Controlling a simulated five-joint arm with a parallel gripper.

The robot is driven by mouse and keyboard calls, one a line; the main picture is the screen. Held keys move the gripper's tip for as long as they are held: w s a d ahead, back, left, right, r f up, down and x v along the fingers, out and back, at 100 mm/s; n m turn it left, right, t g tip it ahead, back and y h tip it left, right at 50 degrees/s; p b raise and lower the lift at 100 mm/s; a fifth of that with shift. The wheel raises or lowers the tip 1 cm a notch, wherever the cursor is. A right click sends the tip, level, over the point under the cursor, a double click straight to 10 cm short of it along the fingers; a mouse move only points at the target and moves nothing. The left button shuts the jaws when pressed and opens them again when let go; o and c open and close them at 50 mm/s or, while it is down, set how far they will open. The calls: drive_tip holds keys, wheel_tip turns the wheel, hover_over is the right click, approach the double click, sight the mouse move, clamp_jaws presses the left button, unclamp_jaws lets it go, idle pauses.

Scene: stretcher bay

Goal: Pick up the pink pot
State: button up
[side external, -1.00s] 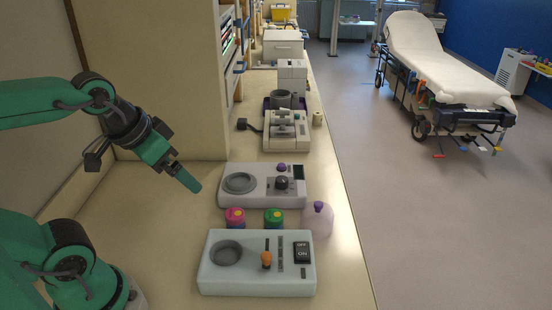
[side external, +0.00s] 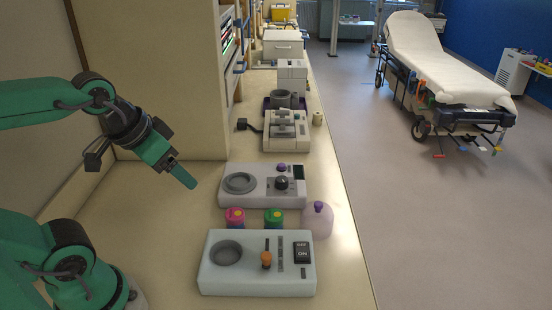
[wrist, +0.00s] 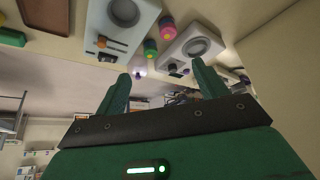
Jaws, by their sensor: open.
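The pink pot (side external: 235,218), with a yellow spot on its lid, stands on the bench between two pale machines. In the wrist view the pink pot (wrist: 167,24) is near the top, beyond the fingers. A green-lidded pot (side external: 273,219) stands just right of it in the side view; it also shows in the wrist view (wrist: 150,49). My gripper (side external: 188,180) is empty in the air, up and left of the pink pot, apart from it. In the wrist view my gripper's two fingers (wrist: 161,84) are spread wide with nothing between them.
A machine with an orange knob (side external: 218,280) is in front of the pots and another (side external: 225,197) is behind them. A purple-capped bottle (side external: 317,220) stands right of the green pot, near the bench's right edge. The bench (side external: 145,215) is bare left of the machines.

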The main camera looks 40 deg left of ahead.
drive_tip(key=shift+w, duration=0.1)
drive_tip(key=n+g, duration=0.5)
drive_tip(key=n, duration=0.1)
hover_over(234, 214)
wheel_tip(234, 214, down, 14)
drive_tip(key=shift+f, duration=0.2)
drive_tip(key=shift+w+a+f+n+g, duration=0.15)
drive_tip(key=shift+f+n+g, duration=0.2)
drive_tip(key=shift+f, duration=0.25)
drive_tip(key=shift+f, duration=0.1)
drive_tip(key=shift+f, duration=1.2)
drive_tip(key=shift+f, duration=0.1)
drive_tip(key=shift+f, duration=2.5)
